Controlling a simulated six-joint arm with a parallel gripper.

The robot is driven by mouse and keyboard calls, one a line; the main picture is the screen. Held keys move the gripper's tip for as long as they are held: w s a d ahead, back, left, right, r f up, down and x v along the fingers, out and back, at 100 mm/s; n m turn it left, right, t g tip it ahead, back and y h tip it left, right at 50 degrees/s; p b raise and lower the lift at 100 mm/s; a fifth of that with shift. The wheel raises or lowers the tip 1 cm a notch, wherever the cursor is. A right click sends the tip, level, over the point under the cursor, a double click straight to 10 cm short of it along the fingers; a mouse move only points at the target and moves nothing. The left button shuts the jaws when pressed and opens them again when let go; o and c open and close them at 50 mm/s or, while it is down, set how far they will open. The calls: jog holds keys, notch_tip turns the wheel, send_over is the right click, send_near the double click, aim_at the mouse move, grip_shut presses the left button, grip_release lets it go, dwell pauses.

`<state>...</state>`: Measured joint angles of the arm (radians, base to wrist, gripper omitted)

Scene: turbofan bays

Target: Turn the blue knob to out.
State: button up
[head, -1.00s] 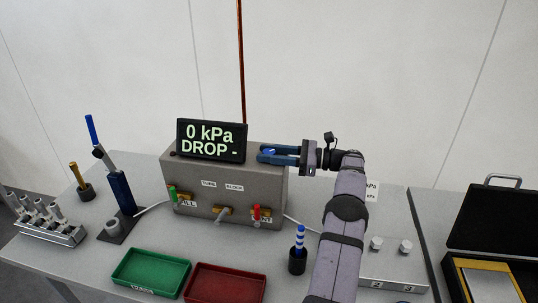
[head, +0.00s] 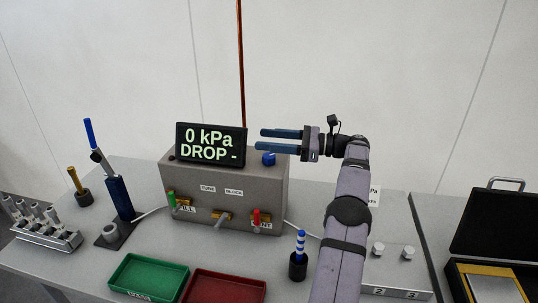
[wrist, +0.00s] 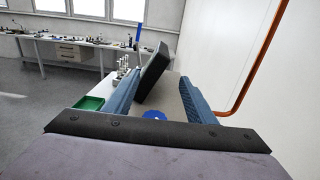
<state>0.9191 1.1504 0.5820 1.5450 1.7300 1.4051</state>
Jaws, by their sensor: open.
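The blue knob (head: 268,159) sits on top of the grey test box (head: 235,190), near its right end. My gripper (head: 259,140) is open and empty, above the knob and apart from it, with its blue fingers pointing left. In the wrist view the knob (wrist: 154,115) shows low between the two spread fingers (wrist: 158,95). The dark display (head: 211,142) on the box reads "0 kPa DROP -". I cannot read any markings around the knob.
The display stands just left of my fingers. Green and red levers (head: 256,218) are on the box front. A green tray (head: 149,277) and a red tray (head: 225,287) lie in front. A striped blue-and-white tool (head: 300,243) stands in a black holder.

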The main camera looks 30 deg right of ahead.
aim_at(272, 160)
jog(key=shift+r, duration=1.95)
